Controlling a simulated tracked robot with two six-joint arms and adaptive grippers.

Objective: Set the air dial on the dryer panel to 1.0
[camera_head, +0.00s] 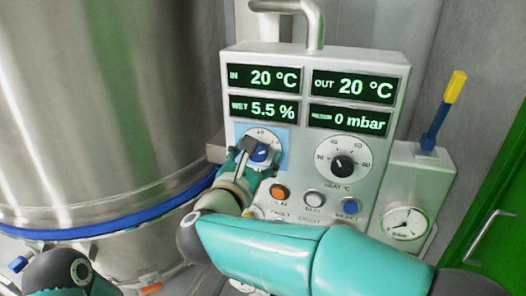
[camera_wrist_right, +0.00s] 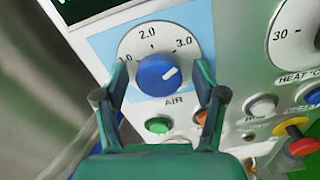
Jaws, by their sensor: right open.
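The air dial is a blue knob (camera_wrist_right: 157,74) on a white round scale in a light blue square, labelled AIR. In the wrist view its white mark points right and slightly up, near the 3.0 figure. 2.0 stands at the top, and the left figure is partly hidden by a finger. My right gripper (camera_wrist_right: 162,82) is open, one finger on each side of the knob, with gaps visible between them and the knob. In the head view, the right gripper (camera_head: 250,153) covers much of the dial (camera_head: 265,136). My left gripper is not in view.
Right of the air dial is the black heat dial (camera_head: 343,166). Below sit an orange button (camera_head: 280,192), a white one (camera_head: 314,199) and a blue one (camera_head: 347,206). A steel vessel (camera_head: 110,90) stands close on the left. A pressure gauge (camera_head: 405,223) is at right.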

